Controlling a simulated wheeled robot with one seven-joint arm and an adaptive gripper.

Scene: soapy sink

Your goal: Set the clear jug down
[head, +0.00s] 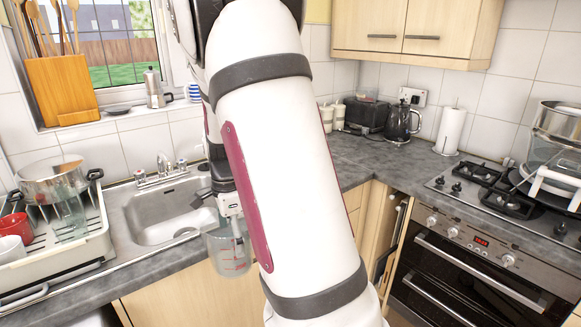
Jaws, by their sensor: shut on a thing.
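The clear jug (228,258) is see-through with red markings on its side. It shows just left of my white arm, in front of the sink's front edge. My gripper (232,222) is shut on the jug, with a finger reaching down at it. The jug looks upright. My arm hides part of its right side, and I cannot tell exactly where the gripper holds it. From this view the jug overlaps the counter edge and the cabinet front, and it seems held in the air.
The steel sink (165,222) lies left of the jug, with taps (162,170) behind. A dish rack (85,245) with a pot, glass and red mug stands at far left. Grey counter (375,165) at the back is partly clear, near a kettle (402,122). A hob (490,195) is at right.

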